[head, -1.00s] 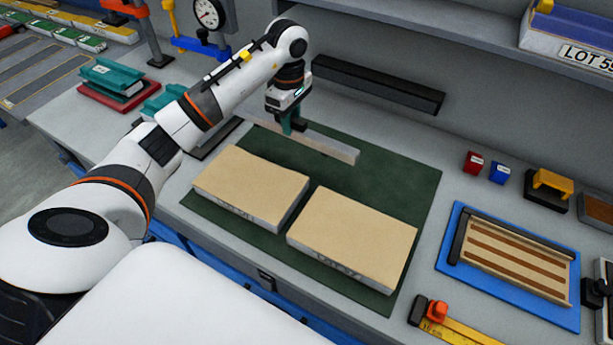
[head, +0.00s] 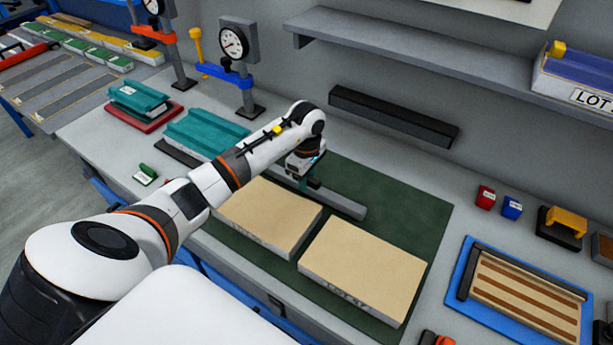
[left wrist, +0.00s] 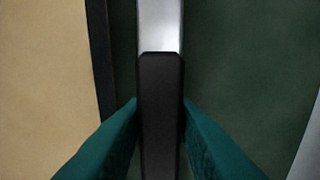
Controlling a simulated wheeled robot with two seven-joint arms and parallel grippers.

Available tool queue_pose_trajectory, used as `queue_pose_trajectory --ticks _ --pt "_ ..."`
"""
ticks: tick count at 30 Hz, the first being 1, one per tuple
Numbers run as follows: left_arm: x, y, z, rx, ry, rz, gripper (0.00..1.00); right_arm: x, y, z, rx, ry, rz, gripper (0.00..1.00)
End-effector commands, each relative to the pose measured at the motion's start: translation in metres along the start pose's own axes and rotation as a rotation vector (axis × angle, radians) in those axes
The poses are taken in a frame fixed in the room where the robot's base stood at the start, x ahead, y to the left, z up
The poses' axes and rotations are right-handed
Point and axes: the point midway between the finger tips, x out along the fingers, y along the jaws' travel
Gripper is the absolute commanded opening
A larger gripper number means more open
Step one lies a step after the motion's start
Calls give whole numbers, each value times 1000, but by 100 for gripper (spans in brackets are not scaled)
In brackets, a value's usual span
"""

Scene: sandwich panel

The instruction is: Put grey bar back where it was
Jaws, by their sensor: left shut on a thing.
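My left gripper (head: 303,183) is shut on the grey bar (head: 345,204), just behind the two tan-topped panels, over the green mat (head: 405,205). The bar lies level, roughly along the panels' back edges. I cannot tell whether it touches the mat. In the left wrist view the teal fingers (left wrist: 160,110) press both sides of the bar's dark part (left wrist: 160,125); a bright face (left wrist: 160,25) shows beyond it. A panel (left wrist: 45,70) is at the left there, apart from the bar. My arm hides the bar's left end in the head view. My right gripper is out of view.
The left panel (head: 268,212) and right panel (head: 365,268) stand on the mat. A black wall rail (head: 392,116) is behind, under a shelf (head: 420,60). Teal blocks (head: 205,132) and a dial gauge (head: 236,45) are at left. A blue tray (head: 530,322) is at right.

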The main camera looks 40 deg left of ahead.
Motion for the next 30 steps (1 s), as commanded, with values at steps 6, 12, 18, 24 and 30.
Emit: queue_pose_trajectory --ticks 6,12,18,24,30 --pt "-2 -1 0 0 0 -6 0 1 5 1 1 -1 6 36" --pt "2 0 0 1 0 -1 41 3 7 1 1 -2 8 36" --pt "2 0 0 1 0 -1 47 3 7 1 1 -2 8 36" --pt "-3 0 0 0 1 -1 47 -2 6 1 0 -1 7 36" --pt "-32 -2 1 1 -3 -7 47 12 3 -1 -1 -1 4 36"
